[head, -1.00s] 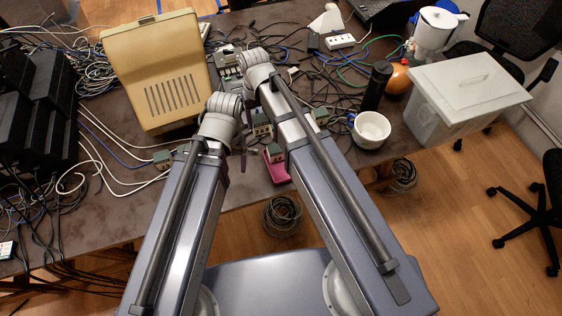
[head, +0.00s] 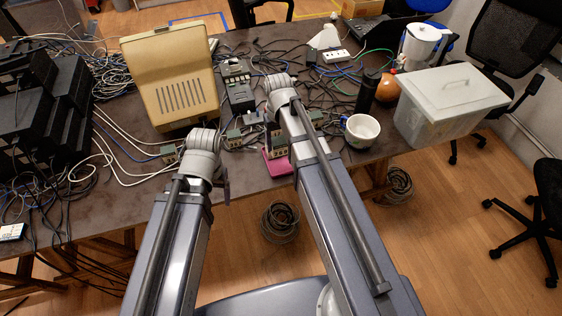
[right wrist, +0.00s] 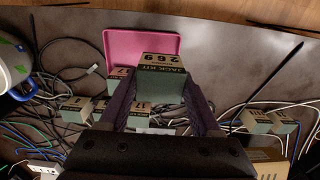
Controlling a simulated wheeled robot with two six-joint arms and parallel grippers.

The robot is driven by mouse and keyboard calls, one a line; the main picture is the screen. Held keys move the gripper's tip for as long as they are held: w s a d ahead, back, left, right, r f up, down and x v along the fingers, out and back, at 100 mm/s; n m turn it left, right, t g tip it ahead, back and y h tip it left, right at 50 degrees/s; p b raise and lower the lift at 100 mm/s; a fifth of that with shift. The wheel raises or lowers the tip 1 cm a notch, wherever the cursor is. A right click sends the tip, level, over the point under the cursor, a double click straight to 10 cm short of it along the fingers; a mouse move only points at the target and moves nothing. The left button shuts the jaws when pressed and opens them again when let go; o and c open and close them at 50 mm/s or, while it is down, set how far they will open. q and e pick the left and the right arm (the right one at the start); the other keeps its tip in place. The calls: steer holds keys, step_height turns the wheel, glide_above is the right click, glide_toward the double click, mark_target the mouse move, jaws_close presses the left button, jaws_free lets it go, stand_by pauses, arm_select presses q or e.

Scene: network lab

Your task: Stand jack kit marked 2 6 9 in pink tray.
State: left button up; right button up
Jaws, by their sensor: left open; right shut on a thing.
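The jack kit marked 2 6 9 (right wrist: 163,72) is a small box with a tan labelled top and grey-green sides. My right gripper (right wrist: 160,98) is shut on it, a finger on either side. The pink tray (right wrist: 125,42) lies just beyond the kit in the right wrist view, and the kit overlaps its near edge there. I cannot tell the kit's height above it. In the head view the pink tray (head: 277,166) is at the table's front edge, partly hidden by my right arm. My left gripper (head: 226,186) is open near the front edge, left of the tray.
Another jack kit (right wrist: 120,78) is close to the tray's corner; I cannot tell whether it is inside. More kits (right wrist: 75,109) stand among cables. A white mug (head: 362,130), a black bottle (head: 367,92) and a beige device (head: 170,80) stand on the table.

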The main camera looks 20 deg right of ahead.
mark_target(279, 141)
steer(key=shift+f+b, duration=4.1)
steer(key=shift+f, duration=0.4)
steer(key=shift+f, duration=0.25)
steer(key=o, duration=1.5)
steer(key=shift+r, duration=0.1)
steer(key=shift+c, duration=0.2)
step_height(279, 141, up, 12)
steer(key=p, duration=1.2)
steer(key=shift+r, duration=0.2)
